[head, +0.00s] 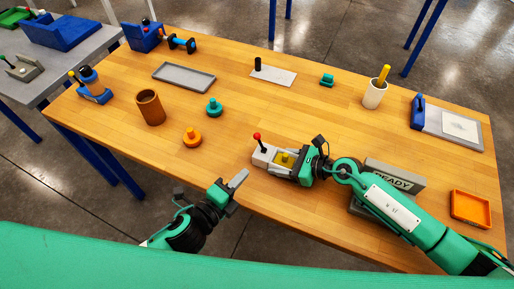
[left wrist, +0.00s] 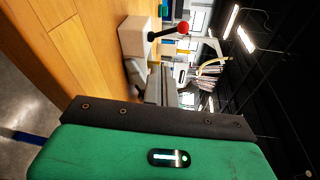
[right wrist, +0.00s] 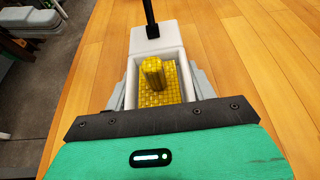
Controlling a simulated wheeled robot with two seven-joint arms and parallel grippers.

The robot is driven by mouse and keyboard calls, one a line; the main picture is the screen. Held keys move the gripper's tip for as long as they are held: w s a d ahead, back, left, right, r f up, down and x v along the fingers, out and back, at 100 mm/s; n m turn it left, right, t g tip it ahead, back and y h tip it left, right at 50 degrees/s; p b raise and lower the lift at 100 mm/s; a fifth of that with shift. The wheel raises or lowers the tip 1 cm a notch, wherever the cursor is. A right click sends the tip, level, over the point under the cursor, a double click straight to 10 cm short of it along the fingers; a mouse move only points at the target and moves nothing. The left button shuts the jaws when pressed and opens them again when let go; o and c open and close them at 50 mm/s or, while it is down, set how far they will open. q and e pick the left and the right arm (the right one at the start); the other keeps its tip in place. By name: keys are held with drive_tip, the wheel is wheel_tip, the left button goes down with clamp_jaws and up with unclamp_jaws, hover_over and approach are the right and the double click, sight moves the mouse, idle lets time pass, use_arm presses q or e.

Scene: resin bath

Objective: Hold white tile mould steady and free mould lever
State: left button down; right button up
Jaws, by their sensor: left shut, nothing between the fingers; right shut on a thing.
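The white tile mould (head: 262,156) lies near the table's front edge, with a yellow gridded piece with a knob (right wrist: 155,78) in its cavity. The mould lever (head: 257,137) stands up from the mould's left end block, a dark rod with a red ball; the red ball also shows in the left wrist view (left wrist: 183,27). My right gripper (head: 286,160) is shut on the mould, its fingers along the two long side walls. My left gripper (head: 239,179) is shut and empty, left of and in front of the mould, apart from the lever.
A grey READY block (head: 395,174) stands beneath and behind my right forearm, with an orange tray (head: 470,208) at right. An orange knobbed piece (head: 192,137), a teal one (head: 214,107) and a brown cup (head: 150,107) stand to the left.

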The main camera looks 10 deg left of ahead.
sight(260, 141)
use_arm(q)
drive_tip(key=shift+s+d+r+m+t+h, duration=0.1)
drive_tip(key=shift+s+d+r+m, duration=0.05)
drive_tip(key=shift+s+m, duration=0.3)
drive_tip(key=shift+s+d+r+m+t+h, duration=0.1)
drive_tip(key=shift+s+d+r+m, duration=0.1)
drive_tip(key=shift+s+m, duration=0.25)
drive_tip(key=shift+s+d+r+m+t+h, duration=0.15)
drive_tip(key=shift+s+m, duration=0.15)
drive_tip(key=shift+s, duration=0.2)
drive_tip(key=x, duration=0.9)
drive_tip(key=shift+w+d, duration=0.2)
drive_tip(key=shift+w, duration=0.15)
drive_tip(key=shift+w+a+r, duration=0.2)
drive_tip(key=shift+w+a, duration=0.35)
drive_tip(key=shift+w, duration=0.05)
drive_tip(key=shift+w+a+r, duration=0.15)
drive_tip(key=shift+w+a, duration=0.35)
drive_tip(key=shift+w, duration=0.1)
drive_tip(key=shift+w+a, duration=0.25)
drive_tip(key=shift+w+a+n, duration=0.5)
drive_tip(key=shift+a+n, duration=0.3)
drive_tip(key=shift+n, duration=0.2)
